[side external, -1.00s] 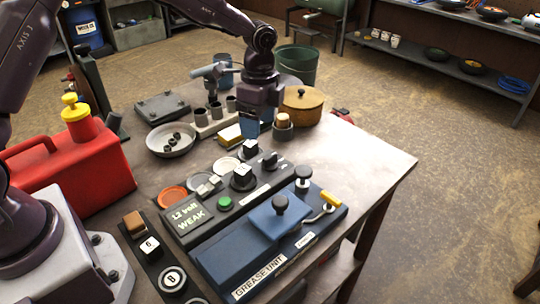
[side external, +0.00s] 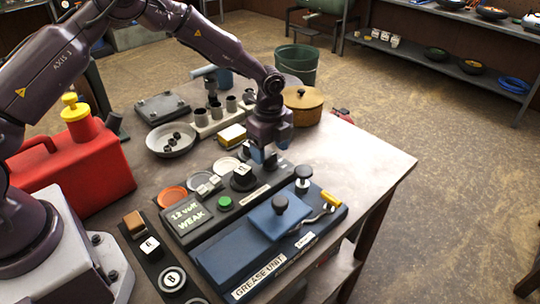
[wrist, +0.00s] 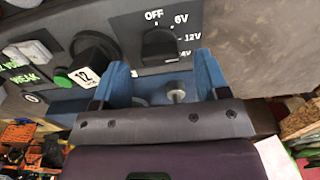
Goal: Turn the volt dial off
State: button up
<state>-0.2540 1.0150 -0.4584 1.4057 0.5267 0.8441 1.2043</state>
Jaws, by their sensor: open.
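The volt dial is a black knob (wrist: 159,45) on a dark panel, ringed by white marks OFF, 6V, 12V and one partly covered mark ending in 4V. I cannot tell which mark it points to. My gripper (wrist: 164,80) is open, with a blue finger to each side and the dial ahead between them, not gripped. In the side view my gripper (side external: 270,156) hangs at the right end of the black panel (side external: 216,216) and partly hides the dial. The panel's display (side external: 187,216) reads 12 volt weak.
A larger black knob with a white 12 tag (side external: 242,177) and a green button (side external: 225,202) sit left of the dial. A blue grease unit (side external: 235,262) with upright knobs stands in front. Cups (side external: 231,103) and a lidded pot (side external: 303,105) stand behind. The table's right side is clear.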

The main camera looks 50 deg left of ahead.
aim_at(270, 161)
jog(key=shift+f, duration=1.3)
jog(key=c, duration=0.9)
